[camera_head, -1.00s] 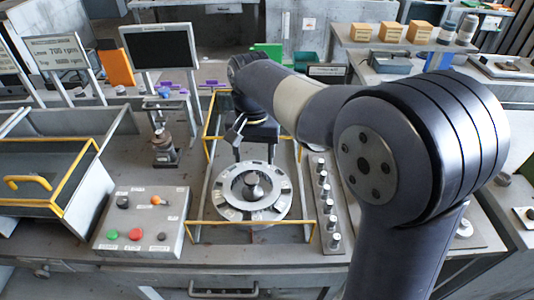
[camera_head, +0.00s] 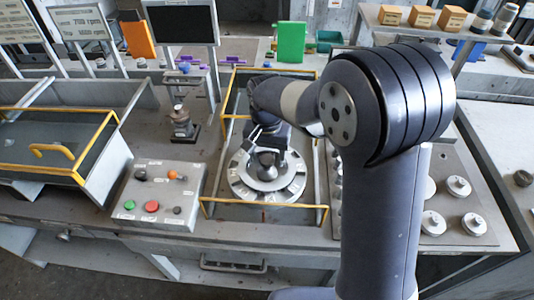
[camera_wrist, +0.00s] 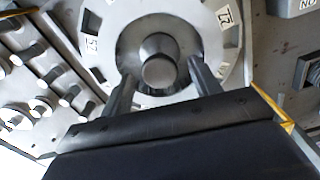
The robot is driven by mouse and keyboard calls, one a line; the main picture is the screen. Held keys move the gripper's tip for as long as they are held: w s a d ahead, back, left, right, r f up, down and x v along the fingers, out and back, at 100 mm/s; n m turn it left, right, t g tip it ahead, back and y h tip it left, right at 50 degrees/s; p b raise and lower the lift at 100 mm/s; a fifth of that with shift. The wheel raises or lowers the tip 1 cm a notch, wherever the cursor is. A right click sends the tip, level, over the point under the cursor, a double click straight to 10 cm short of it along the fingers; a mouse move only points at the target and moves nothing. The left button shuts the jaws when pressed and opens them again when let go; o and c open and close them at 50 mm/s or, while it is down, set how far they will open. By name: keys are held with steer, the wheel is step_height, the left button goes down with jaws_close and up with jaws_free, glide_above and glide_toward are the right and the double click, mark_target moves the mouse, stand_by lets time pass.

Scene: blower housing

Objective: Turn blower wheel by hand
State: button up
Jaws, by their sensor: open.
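The blower wheel (camera_head: 242,186) is a light grey disc with dark numbered marks around its rim, lying flat inside a yellow-edged frame. It also shows in the wrist view (camera_wrist: 204,20). A round metal hub knob (camera_wrist: 159,68) stands up at its centre. My gripper (camera_wrist: 155,82) is open, with one finger on each side of the knob in the wrist view. I cannot tell whether the fingers touch it. In the head view my gripper (camera_head: 262,150) is over the wheel and partly hides the knob and the wheel's far side.
A control box (camera_head: 158,194) with red and green buttons stands left of the frame (camera_head: 265,206). Several round metal pieces (camera_head: 458,187) sit on a plate at the right. A small metal stand (camera_head: 181,125) is behind the control box.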

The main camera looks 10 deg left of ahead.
jaws_close()
stand_by(0.8)
